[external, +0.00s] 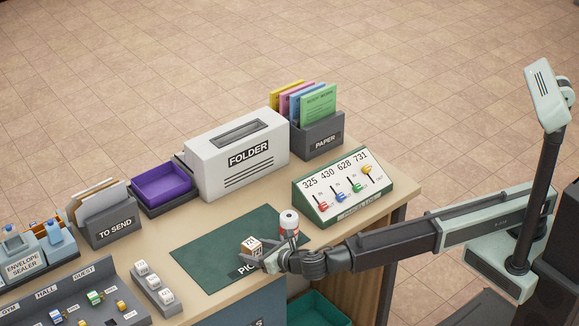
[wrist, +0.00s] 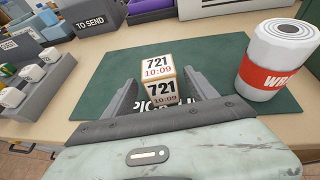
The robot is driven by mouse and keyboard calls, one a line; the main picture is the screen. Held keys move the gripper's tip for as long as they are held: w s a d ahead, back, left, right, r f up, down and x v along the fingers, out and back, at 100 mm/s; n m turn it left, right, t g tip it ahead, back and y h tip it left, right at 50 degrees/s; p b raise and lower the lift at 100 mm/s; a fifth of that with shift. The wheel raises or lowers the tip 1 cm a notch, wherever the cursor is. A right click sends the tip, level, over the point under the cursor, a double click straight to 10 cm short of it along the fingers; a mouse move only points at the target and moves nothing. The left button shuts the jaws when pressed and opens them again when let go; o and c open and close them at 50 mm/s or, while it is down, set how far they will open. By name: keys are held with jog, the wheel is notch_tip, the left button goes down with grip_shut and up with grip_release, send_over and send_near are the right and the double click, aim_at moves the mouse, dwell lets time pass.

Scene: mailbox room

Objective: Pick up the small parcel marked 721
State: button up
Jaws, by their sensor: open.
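The small parcel marked 721 (wrist: 158,80) is a white and tan cube with "721" and "10:09" on its faces. It sits on the green mat (wrist: 105,62), over part of the mat's printed lettering. In the external view the parcel (external: 251,246) stands near the mat's front edge. My gripper (wrist: 155,98) is open, with one finger on each side of the parcel. I cannot tell whether either finger touches it. In the external view my gripper (external: 262,258) reaches in from the right, low over the mat, and partly hides the parcel's base.
A white roll with a red band (wrist: 272,65) stands close to the right of my gripper. A grey rack of small white cubes (external: 155,289) is to the left. The folder machine (external: 237,160) and a lever panel (external: 342,188) stand behind. The mat's left part is clear.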

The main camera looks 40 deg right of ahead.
aim_at(245, 247)
jog(key=b+x, duration=0.2)
jog(key=x, duration=0.3)
jog(key=shift+w+d+f, duration=0.1)
jog(key=shift+w+d, duration=0.05)
grip_shut()
notch_tip(245, 247, up, 10)
jog(key=p, duration=1)
